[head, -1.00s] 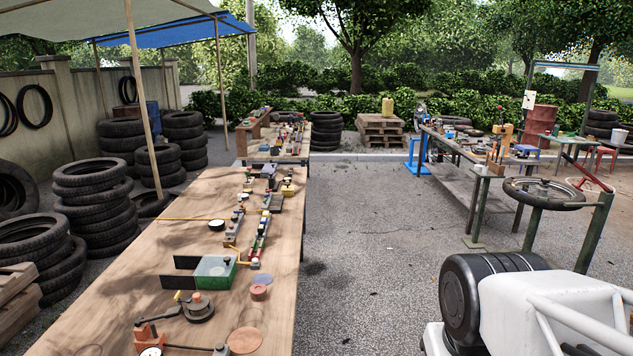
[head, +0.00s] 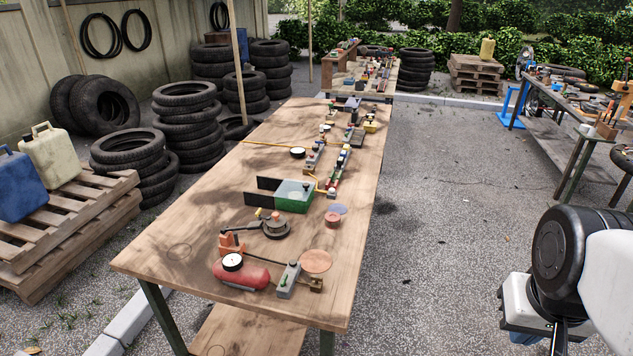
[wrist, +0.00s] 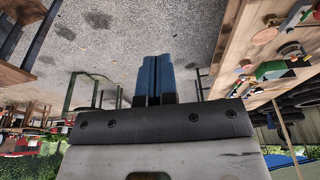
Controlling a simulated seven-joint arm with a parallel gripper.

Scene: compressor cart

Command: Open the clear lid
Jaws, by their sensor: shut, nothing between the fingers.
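A green box (head: 293,196) with a see-through top sits on the long wooden table, its top appearing closed. Two dark flat plates (head: 268,190) stick out from its left side. I cannot make out a hinge or handle on the clear lid (head: 292,188). The green box also shows small and tilted in the wrist view (wrist: 272,70). My gripper (wrist: 155,62), with two blue fingers pressed together, is shut and empty. It is well away from the box, over the paved ground beside the table. In the head view my arm is at the lower right.
The wooden table (head: 180,245) carries a red air tank (head: 241,275), a round dark part (head: 275,226), a copper-coloured disc (head: 316,261) and a row of small parts beyond the box. Stacked tyres (head: 187,125) and a pallet (head: 60,220) stand left.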

